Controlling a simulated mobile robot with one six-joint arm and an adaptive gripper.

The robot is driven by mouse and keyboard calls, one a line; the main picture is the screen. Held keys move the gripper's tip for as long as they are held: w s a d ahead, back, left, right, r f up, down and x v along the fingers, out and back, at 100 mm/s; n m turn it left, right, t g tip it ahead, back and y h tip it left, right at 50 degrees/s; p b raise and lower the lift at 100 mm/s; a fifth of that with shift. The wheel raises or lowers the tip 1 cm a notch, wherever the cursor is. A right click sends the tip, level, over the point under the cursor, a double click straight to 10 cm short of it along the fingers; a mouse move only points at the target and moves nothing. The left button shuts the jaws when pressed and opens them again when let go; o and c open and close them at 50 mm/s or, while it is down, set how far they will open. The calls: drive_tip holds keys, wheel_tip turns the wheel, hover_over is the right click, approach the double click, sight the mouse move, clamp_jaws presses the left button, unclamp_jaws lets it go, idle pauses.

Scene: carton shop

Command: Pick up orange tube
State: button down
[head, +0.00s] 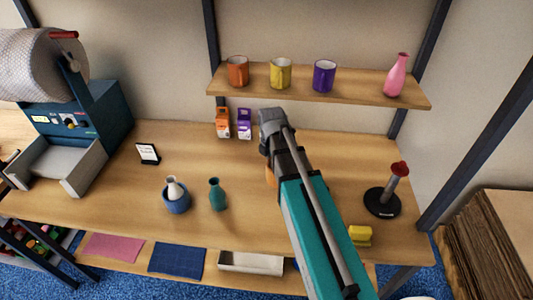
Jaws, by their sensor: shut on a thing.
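My arm reaches in from the lower right over the wooden table (140,200). My gripper (267,160) points down near the middle of the table and is mostly hidden behind my own arm. The orange tube (270,177) shows as a small orange strip just below the gripper, at the left edge of my arm. My gripper is shut on it. Most of the tube is hidden, and I cannot tell whether its bottom touches the table.
A teal vase (218,195) and a blue pot (176,199) holding a white vase stand left of my arm. Orange (222,123) and purple (244,124) cartons stand behind. A black stand (382,202) and a yellow object (360,236) are right. A shelf (300,95) with mugs hangs above.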

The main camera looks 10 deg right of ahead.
drive_tip(key=s+r+p, duration=0.1)
drive_tip(key=s+r, duration=0.1)
drive_tip(key=s, duration=0.3)
drive_tip(key=shift+s+d+r+p, duration=0.25)
drive_tip(key=shift+s+p, duration=0.05)
drive_tip(key=shift+p, duration=0.1)
drive_tip(key=shift+f+b, duration=0.55)
drive_tip(key=shift+d, duration=0.15)
idle(0.4)
